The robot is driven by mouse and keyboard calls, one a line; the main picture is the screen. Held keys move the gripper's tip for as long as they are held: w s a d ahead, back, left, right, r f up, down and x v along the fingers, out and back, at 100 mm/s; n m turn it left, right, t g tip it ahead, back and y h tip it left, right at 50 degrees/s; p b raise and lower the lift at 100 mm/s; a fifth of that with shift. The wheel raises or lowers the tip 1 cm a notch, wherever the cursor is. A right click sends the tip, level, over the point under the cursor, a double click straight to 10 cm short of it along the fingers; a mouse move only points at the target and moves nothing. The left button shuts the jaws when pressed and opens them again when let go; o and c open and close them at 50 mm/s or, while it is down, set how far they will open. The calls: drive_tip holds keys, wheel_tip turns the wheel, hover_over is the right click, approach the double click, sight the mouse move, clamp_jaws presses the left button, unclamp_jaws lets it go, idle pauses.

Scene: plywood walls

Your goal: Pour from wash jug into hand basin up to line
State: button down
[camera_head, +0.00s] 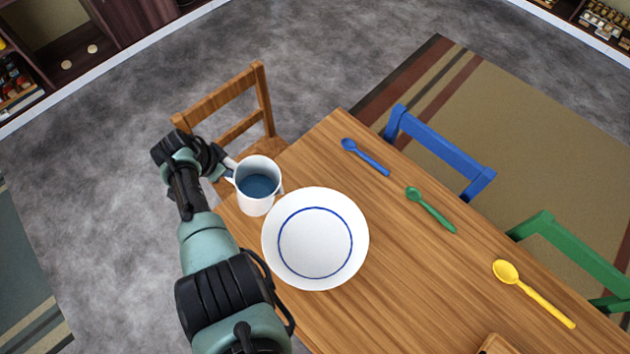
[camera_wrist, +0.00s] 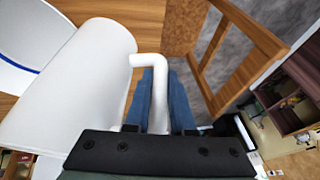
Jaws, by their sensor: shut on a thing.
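The wash jug (camera_head: 257,205) is a white mug-like vessel with dark blue liquid inside. In the head view it is upright or nearly so, at the left edge of the table, just up and left of the basin. The hand basin (camera_head: 315,278) is a wide white bowl with a blue line ring inside; I see no liquid in it. My gripper (camera_head: 228,170) is at the jug's left side. In the wrist view the gripper (camera_wrist: 160,100) has its blue fingers on either side of the white jug handle (camera_wrist: 150,62), shut on it. The jug body (camera_wrist: 75,90) fills the left of that view.
The wooden table (camera_head: 400,270) holds a blue spoon (camera_head: 365,157), a green spoon (camera_head: 430,209) and a yellow spoon (camera_head: 533,293). A wooden chair (camera_head: 222,97), a blue chair (camera_head: 440,150) and a green chair (camera_head: 575,252) stand around it. The table between basin and spoons is clear.

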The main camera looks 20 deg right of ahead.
sight(242, 172)
drive_tip(key=r+p, duration=0.1)
drive_tip(key=p, duration=0.2)
drive_tip(key=s+r+t+p, duration=0.1)
drive_tip(key=p, duration=0.1)
drive_tip(key=shift+d+r+y, duration=0.3)
drive_tip(key=shift+y, duration=0.1)
drive_tip(key=r+t+p, duration=0.1)
drive_tip(key=p, duration=0.3)
drive_tip(key=shift+s+d+m+y, duration=0.3)
drive_tip(key=shift+s+d+y, duration=0.05)
drive_tip(key=shift+s+y, duration=0.05)
drive_tip(key=s+t+p, duration=0.1)
drive_tip(key=p, duration=0.1)
drive_tip(key=d+p, duration=0.1)
drive_tip(key=p, duration=0.1)
drive_tip(key=shift+s+d+r+t+y, duration=0.1)
drive_tip(key=shift+s+r+t+y, duration=0.25)
drive_tip(key=shift+r+t+y, duration=0.05)
drive_tip(key=shift+s+d+f+b, duration=0.1)
drive_tip(key=shift+f+b, duration=0.4)
drive_tip(key=shift+f, duration=0.1)
drive_tip(key=shift+s+d+f+m+t, duration=0.1)
drive_tip(key=shift+f+m+t, duration=0.1)
drive_tip(key=shift+m+t, duration=0.15)
drive_tip(key=shift+r+t+y+b, duration=0.2)
drive_tip(key=shift+t+y+b, duration=0.05)
drive_tip(key=shift+y+b, duration=0.05)
drive_tip(key=shift+f, duration=0.1)
drive_tip(key=shift+s+b, duration=0.15)
drive_tip(key=shift+b, duration=0.15)
